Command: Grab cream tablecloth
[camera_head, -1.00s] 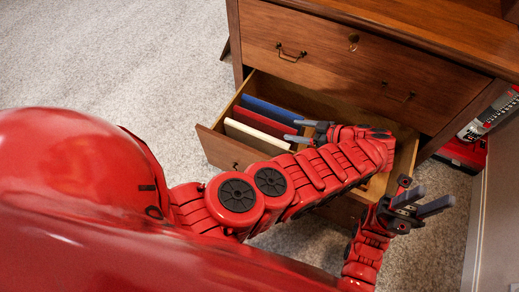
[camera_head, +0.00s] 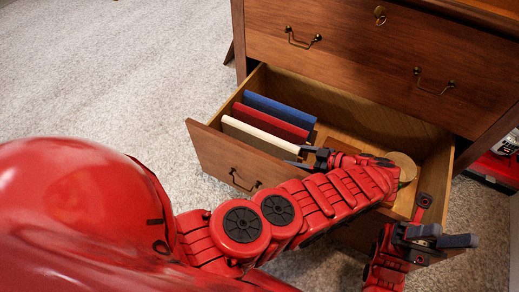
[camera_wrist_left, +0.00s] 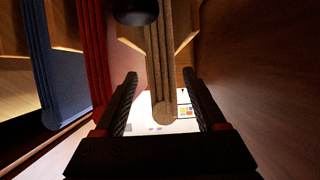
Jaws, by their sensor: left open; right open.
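The cream tablecloth (camera_head: 262,137) stands on edge in the open drawer (camera_head: 215,150), nearest its front, beside a red cloth (camera_head: 268,118) and a blue cloth (camera_head: 280,108). My left gripper (camera_head: 302,156) is open at the cream cloth's right end. In the left wrist view the cream cloth (camera_wrist_left: 160,62) looks tan and shows folded layers. Its rounded end lies between the open fingers of the left gripper (camera_wrist_left: 160,78), with gaps on both sides. My right gripper (camera_head: 440,238) is open and empty, outside the drawer at the lower right.
The red cloth (camera_wrist_left: 95,60) and blue cloth (camera_wrist_left: 48,75) stand left of the fingers in the wrist view. A round tan object (camera_head: 404,164) lies in the drawer's right part. The wooden cabinet (camera_head: 350,60) rises behind. Carpet (camera_head: 110,80) is clear at left.

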